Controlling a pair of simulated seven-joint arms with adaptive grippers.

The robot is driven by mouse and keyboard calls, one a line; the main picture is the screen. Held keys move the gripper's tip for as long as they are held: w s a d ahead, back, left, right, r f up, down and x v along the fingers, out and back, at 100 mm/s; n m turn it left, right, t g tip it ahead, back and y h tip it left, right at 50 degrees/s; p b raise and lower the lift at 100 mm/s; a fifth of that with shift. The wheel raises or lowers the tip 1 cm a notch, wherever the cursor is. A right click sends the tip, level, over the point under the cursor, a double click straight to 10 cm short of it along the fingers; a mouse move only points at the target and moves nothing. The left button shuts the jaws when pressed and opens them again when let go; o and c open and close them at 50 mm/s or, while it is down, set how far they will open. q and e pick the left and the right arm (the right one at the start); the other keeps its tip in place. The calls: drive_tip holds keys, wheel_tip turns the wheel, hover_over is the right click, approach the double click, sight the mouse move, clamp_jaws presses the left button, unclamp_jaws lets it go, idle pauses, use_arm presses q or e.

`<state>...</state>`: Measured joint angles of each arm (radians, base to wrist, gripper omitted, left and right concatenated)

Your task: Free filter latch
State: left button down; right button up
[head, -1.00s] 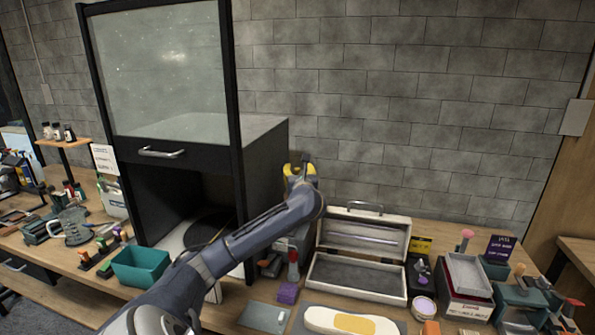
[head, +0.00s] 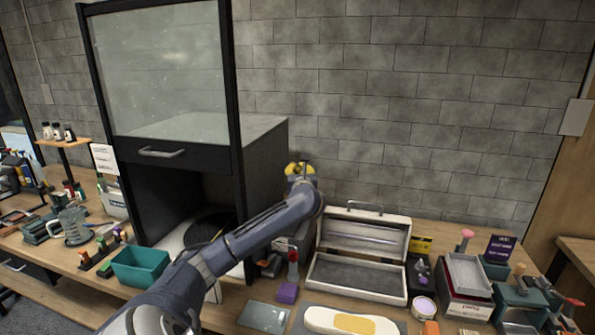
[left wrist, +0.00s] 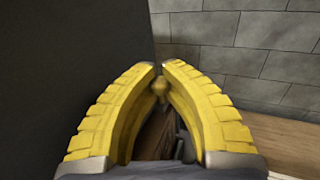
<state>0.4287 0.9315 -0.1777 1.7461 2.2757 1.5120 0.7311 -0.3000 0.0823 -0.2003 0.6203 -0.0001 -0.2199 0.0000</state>
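My left gripper (head: 299,169) is beside the right side of the black cabinet (head: 265,165), near the wall. In the left wrist view its yellow fingers (left wrist: 158,68) are drawn together, with a narrow gap at the tips. A small brass-coloured knob (left wrist: 160,87), which looks like the filter latch, sits between the fingers just below the tips and seems to touch both. The rest of the latch and its mount are hidden by the gripper. In the head view the arm and fingers hide the knob. My right gripper is not in view.
The cabinet's dark side (left wrist: 70,60) fills the left of the wrist view, and the block wall (left wrist: 245,45) stands behind. An open metal box (head: 357,280) is right of my arm. A teal bin (head: 140,267) and several bottles and tools crowd the bench.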

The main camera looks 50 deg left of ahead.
use_arm(q)
drive_tip(key=shift+w+r+n+g, duration=0.1)
drive_tip(key=shift+n+g, duration=0.2)
drive_tip(key=shift+g, duration=0.1)
drive_tip(key=shift+w+d+n+g+y, duration=0.3)
drive_tip(key=shift+w+n+g, duration=0.3)
drive_tip(key=shift+n+g, duration=1.55)
drive_tip(key=shift+w+d+n+g+y, duration=0.45)
drive_tip(key=shift+n+g, duration=0.8)
drive_tip(key=shift+g, duration=1.8)
drive_tip(key=shift+w+d+n+g+y, duration=0.15)
drive_tip(key=shift+w+n+g, duration=0.6)
drive_tip(key=shift+n+g, duration=1.4)
drive_tip(key=shift+w+a+g, duration=0.1)
drive_tip(key=shift+g, duration=0.85)
drive_tip(key=shift+w+d+n+g+h, duration=0.1)
drive_tip(key=shift+d+n+g+h, duration=0.15)
drive_tip(key=shift+g+h, duration=0.15)
drive_tip(key=c, duration=1.8)
unclamp_jaws()
drive_tip(key=shift+d, duration=0.15)
drive_tip(key=o, duration=0.5)
